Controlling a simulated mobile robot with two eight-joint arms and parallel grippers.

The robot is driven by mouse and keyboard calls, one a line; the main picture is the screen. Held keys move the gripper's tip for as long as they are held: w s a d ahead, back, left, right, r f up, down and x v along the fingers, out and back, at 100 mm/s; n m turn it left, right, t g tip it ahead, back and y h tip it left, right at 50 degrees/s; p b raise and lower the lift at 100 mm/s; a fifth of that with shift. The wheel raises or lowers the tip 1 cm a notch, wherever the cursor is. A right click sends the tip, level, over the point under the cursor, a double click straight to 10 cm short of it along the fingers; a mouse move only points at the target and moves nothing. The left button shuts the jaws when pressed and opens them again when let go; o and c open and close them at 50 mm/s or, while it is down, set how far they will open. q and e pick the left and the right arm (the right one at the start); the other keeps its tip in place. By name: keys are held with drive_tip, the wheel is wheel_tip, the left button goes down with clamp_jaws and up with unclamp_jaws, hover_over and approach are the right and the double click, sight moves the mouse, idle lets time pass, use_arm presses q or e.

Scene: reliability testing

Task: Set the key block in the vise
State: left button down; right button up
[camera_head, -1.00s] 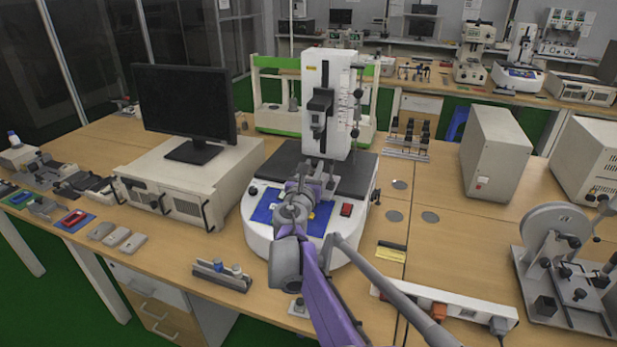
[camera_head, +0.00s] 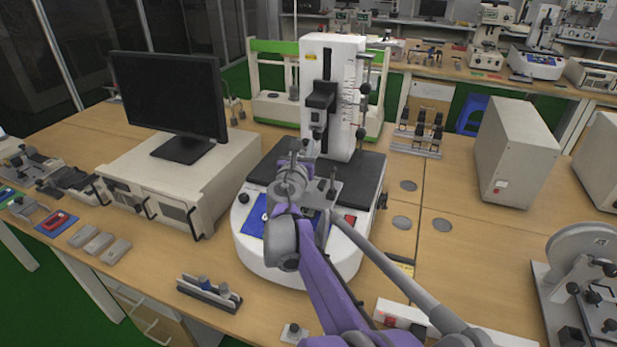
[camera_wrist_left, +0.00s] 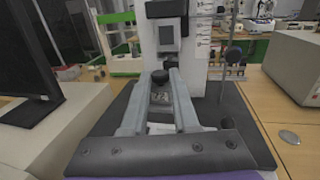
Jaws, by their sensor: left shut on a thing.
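My left gripper (camera_head: 302,150) is over the white testing machine's base, in front of its column. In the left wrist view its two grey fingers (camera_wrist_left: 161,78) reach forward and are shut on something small. A small grey piece with dark marks (camera_wrist_left: 160,98) shows between the fingers, and I take it for the key block. A dark round knob (camera_wrist_left: 152,75) shows near the fingertips. A grey metal fixture (camera_head: 327,192) with a short post stands on the machine's base beside the gripper; it may be the vise, partly hidden by my arm. My right gripper is not in view.
The white machine column (camera_head: 343,80) rises right behind the gripper. A monitor (camera_head: 170,95) on a beige unit (camera_head: 125,187) stands to the left. A beige box (camera_head: 512,150) stands to the right. A small rail fixture (camera_head: 209,293) lies on the front table.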

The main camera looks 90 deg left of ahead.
sight(310, 186)
use_arm(q)
drive_tip(key=shift+a+f, duration=0.15)
drive_tip(key=shift+a, duration=0.25)
wheel_tip(310, 186, down, 10)
drive_tip(key=shift+r+b, duration=0.15)
drive_tip(key=shift+b, duration=0.8)
drive_tip(key=shift+d, duration=0.1)
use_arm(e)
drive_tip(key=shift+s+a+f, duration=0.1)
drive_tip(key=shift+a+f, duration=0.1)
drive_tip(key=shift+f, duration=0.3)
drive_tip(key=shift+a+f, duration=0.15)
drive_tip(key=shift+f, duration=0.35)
use_arm(q)
drive_tip(key=c, duration=0.7)
unclamp_jaws()
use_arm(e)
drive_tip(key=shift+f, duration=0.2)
